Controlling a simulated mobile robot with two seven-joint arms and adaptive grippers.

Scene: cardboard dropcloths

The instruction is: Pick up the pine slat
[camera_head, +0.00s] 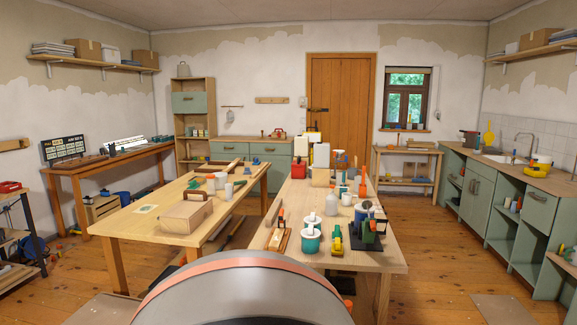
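I cannot pick out the pine slat with certainty in the head view. Long wooden strips (228,168) lie toward the far end of the left worktable (150,221), too small to identify. A light wooden piece (278,240) lies at the near left of the middle worktable (377,258), with an upright handled tool beside or on it. Neither of my grippers is in view.
Green cabinets (478,198) line the right wall. Floor (428,240) is open between them and the middle table.

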